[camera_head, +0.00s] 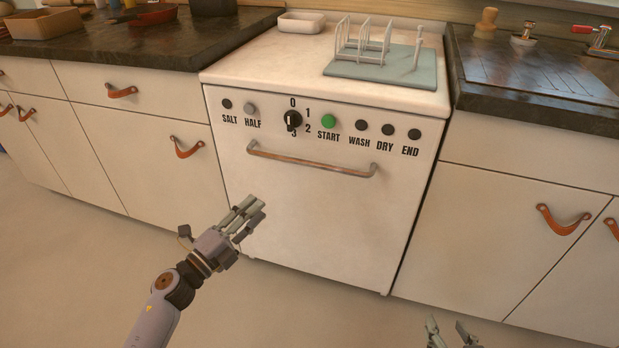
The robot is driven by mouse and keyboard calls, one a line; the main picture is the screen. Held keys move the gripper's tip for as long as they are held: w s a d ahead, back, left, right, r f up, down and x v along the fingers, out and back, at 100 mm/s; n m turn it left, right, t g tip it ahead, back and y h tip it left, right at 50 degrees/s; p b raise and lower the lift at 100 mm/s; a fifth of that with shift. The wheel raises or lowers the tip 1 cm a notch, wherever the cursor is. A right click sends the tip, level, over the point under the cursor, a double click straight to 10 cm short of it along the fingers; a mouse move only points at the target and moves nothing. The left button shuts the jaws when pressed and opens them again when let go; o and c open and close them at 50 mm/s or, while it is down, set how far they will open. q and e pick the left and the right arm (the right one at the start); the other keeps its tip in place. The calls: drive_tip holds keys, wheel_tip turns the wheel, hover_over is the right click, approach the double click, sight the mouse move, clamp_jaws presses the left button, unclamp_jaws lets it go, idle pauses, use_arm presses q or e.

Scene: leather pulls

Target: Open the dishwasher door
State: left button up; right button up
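The white dishwasher door (310,215) is shut and upright in the middle of the head view. Its horizontal metal bar handle (311,161) runs across the front, below a row of buttons and a dial (292,120). My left gripper (253,207) is in front of the door's left part, below the handle's left end and apart from the handle. Its fingers lie close together in this view, and I cannot tell how far apart they are. My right gripper (451,328) shows only its fingertips at the bottom edge. They are spread apart with nothing between them.
A dish rack (362,40) on a grey-green mat (395,72) and a white dish (301,22) stand on the dishwasher top. Cabinets with leather pulls (187,148) flank it on both sides. The floor (300,310) in front is clear.

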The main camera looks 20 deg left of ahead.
use_arm(q)
drive_tip(key=r+m, duration=0.1)
drive_tip(key=m, duration=0.1)
approach(304, 165)
drive_tip(key=w, duration=0.2)
drive_tip(key=shift+n+h, duration=0.3)
drive_tip(key=shift+d+b+x, duration=0.2)
drive_tip(key=shift+b+x, duration=0.45)
drive_tip(key=shift+x, duration=3.8)
use_arm(e)
wheel_tip(304, 165, up, 7)
drive_tip(key=w+a+t+y, duration=0.1)
drive_tip(key=w+t, duration=0.1)
drive_tip(key=t, duration=0.1)
drive_tip(key=shift+w+a+f+t, duration=0.15)
drive_tip(key=shift+w+f+t, duration=0.05)
drive_tip(key=shift+w+t, duration=0.1)
use_arm(q)
drive_tip(key=shift+s, duration=0.15)
drive_tip(key=shift+c, duration=0.6)
clamp_jaws()
drive_tip(key=shift+f, duration=0.1)
use_arm(e)
drive_tip(key=shift+s, duration=0.1)
